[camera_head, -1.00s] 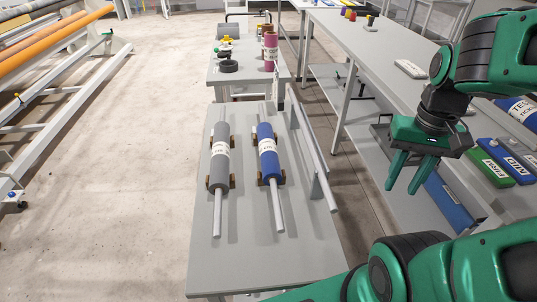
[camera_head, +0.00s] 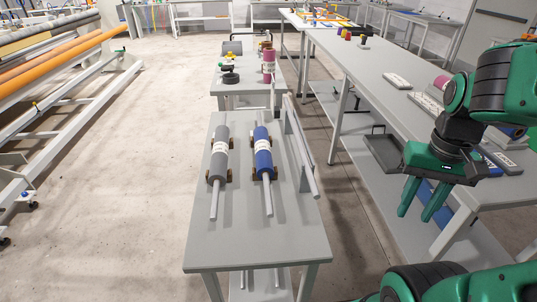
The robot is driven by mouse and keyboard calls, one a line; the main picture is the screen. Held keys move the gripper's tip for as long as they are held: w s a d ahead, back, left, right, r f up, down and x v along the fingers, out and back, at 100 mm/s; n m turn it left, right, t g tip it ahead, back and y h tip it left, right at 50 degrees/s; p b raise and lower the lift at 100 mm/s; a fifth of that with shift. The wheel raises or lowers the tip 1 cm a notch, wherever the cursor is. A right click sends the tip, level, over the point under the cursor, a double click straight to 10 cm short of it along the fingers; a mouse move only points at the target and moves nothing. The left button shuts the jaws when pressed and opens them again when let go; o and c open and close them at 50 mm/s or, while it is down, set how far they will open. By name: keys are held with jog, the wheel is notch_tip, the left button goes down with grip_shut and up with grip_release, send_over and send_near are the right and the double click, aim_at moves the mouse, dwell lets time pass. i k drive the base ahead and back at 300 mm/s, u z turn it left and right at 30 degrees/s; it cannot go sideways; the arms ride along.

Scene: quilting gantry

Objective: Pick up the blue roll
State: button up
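The blue roll (camera_head: 264,163) with a white label band lies on a thin grey rod across brown cradle blocks on a grey table (camera_head: 255,245). A similar grey roll (camera_head: 219,162) lies parallel to it on the left. My green gripper (camera_head: 415,215) hangs at the right, fingers pointing down and apart with nothing between them. It is well to the right of the blue roll and not touching it.
A raised grey bar (camera_head: 301,150) runs along the table's right edge, beside the blue roll. A long workbench (camera_head: 385,100) stands to the right. A smaller table (camera_head: 250,88) with a pink roll stands behind. Open floor (camera_head: 110,190) lies to the left.

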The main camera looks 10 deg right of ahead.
aim_at(263, 159)
jog(key=z, duration=2.1)
jog(key=k, duration=0.8)
jog(key=u, duration=1.75)
jog(key=i, duration=1)
jog(key=u, duration=0.05)
